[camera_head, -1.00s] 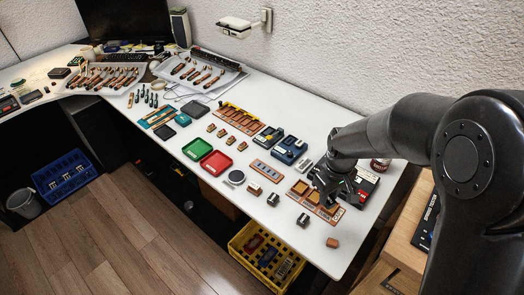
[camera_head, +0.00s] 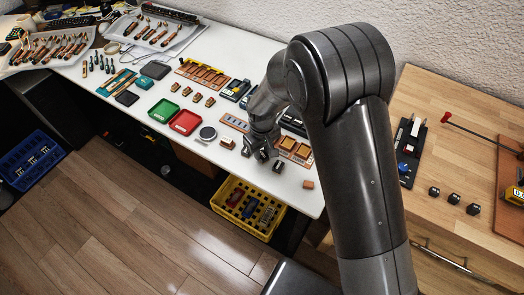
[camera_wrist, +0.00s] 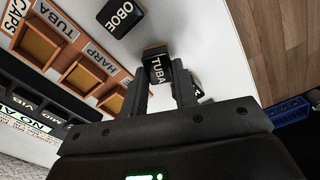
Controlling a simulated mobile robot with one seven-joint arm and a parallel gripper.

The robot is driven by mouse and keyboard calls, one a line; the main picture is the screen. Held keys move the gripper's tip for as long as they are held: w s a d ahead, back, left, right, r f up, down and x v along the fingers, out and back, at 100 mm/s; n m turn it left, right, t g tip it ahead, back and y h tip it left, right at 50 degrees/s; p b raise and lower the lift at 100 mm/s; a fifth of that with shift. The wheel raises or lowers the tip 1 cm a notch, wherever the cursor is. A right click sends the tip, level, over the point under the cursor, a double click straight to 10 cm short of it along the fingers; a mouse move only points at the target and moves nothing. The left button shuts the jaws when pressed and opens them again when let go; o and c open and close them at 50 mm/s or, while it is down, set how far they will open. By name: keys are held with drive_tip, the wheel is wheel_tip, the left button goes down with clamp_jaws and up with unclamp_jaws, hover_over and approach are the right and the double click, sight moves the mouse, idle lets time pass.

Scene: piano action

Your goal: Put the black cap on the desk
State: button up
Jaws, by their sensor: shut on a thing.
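My gripper (camera_wrist: 160,82) is shut on a black cap (camera_wrist: 157,64) lettered TUBA, held between the two fingertips in the wrist view. Whether the cap touches the surface below is unclear. A second black cap lettered OBOE (camera_wrist: 121,16) stands on the white desk (camera_wrist: 208,45), apart from the fingers. Another dark lettered piece shows partly behind the right finger. In the head view my gripper (camera_head: 262,150) is low over the front part of the white desk (camera_head: 213,155), and the held cap cannot be made out clearly.
A wooden tray (camera_wrist: 75,55) with labelled compartments, including TUBA and HARP, lies beside my gripper. Green (camera_head: 163,110) and red (camera_head: 185,122) trays lie to the left. A yellow crate (camera_head: 247,207) is below the desk edge. A wooden bench (camera_head: 450,150) stands right.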

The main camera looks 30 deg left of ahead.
sight(263, 153)
drive_tip(key=shift+f, duration=0.3)
drive_tip(key=o, duration=0.9)
drive_tip(key=shift+f, duration=0.1)
drive_tip(key=shift+o, duration=0.2)
wheel_tip(263, 153, up, 12)
drive_tip(key=shift+d+r, duration=0.1)
drive_tip(key=shift+r, duration=0.1)
